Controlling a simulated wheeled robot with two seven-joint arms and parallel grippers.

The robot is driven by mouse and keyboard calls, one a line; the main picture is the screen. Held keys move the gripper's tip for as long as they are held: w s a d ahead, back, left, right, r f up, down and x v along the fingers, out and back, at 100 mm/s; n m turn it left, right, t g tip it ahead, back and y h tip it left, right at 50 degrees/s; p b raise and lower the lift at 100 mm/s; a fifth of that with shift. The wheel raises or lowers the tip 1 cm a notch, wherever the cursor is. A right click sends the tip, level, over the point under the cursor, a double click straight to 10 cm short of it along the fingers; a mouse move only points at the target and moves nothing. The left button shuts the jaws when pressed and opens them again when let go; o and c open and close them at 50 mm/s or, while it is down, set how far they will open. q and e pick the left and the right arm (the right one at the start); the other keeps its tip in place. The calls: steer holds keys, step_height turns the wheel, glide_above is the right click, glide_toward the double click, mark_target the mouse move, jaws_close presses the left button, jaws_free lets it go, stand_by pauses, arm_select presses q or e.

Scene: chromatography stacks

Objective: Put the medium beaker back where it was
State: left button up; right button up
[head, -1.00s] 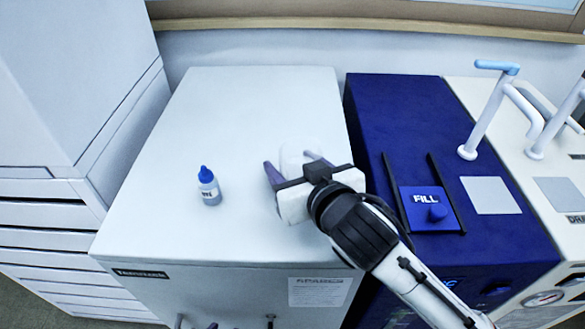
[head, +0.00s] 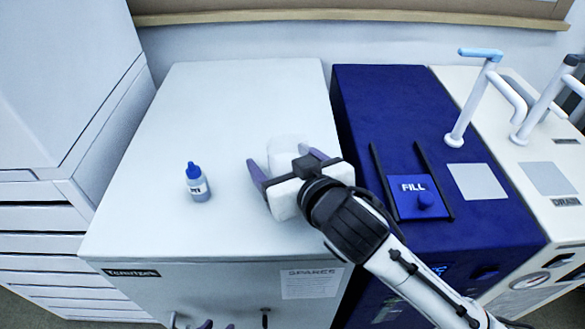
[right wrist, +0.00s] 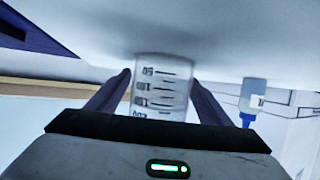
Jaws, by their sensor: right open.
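The medium beaker (head: 286,150) is a clear, whitish cup standing on the white cabinet top, pale against it. In the right wrist view the beaker (right wrist: 162,92) shows upside down with dark graduation marks, its base against the white surface. My right gripper (head: 283,161) is open, with one purple finger on each side of the beaker. In the right wrist view the fingers of this gripper (right wrist: 161,84) flank the beaker; narrow gaps seem to show. Purple tips at the bottom edge of the head view look like my left gripper (head: 217,325); most of it is cut off.
A small blue-capped bottle (head: 198,184) stands on the white cabinet (head: 160,225), left of the beaker. A dark blue unit (head: 380,100) with a FILL panel adjoins on the right, and a cream unit with pipes (head: 475,100) stands beyond it. The cabinet's back left is clear.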

mark_target(288, 166)
steer(key=v, duration=1.1)
steer(key=shift+s+r+p, duration=0.1)
steer(key=shift+s+p, duration=0.05)
steer(key=shift+p, duration=0.25)
steer(key=shift+s, duration=0.1)
